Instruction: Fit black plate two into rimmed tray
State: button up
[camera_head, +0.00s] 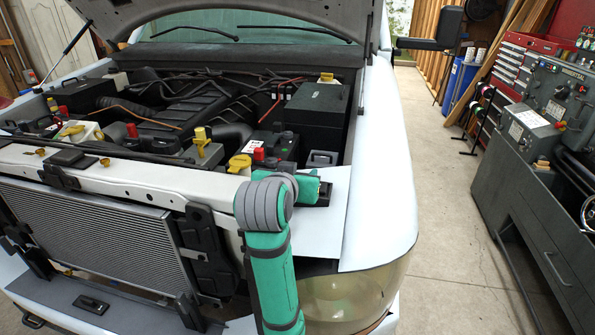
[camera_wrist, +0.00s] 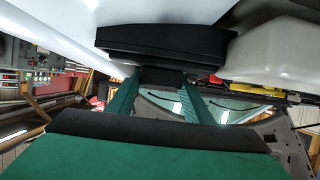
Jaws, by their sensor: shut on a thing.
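My gripper (camera_head: 308,187) is at the right front corner of the engine bay, beside the white fender. It is shut on a black plate (camera_head: 324,196), mostly hidden by my gripper in the head view. In the wrist view, the plate (camera_wrist: 165,42) is a broad black piece beyond the two green fingers (camera_wrist: 160,97), with a narrower dark part between them. A grey tray-like surface (camera_head: 50,291) lies low in front of the radiator. A small black plate with a raised grip (camera_head: 91,304) lies on it. I cannot tell whether this surface is the rimmed tray.
The radiator (camera_head: 95,240) and the pale front crossmember (camera_head: 130,178) are left of my arm. A yellow cap (camera_head: 240,163), a red cap (camera_head: 259,154) and a black box (camera_head: 310,110) crowd the bay. Floor (camera_head: 450,220) is clear to the right.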

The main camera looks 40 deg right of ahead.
jog(key=o, duration=1.2)
jog(key=shift+v, duration=5.35)
jog(key=shift+s+a, duration=0.1)
jog(key=shift+a, duration=0.05)
jog(key=shift+s, duration=0.1)
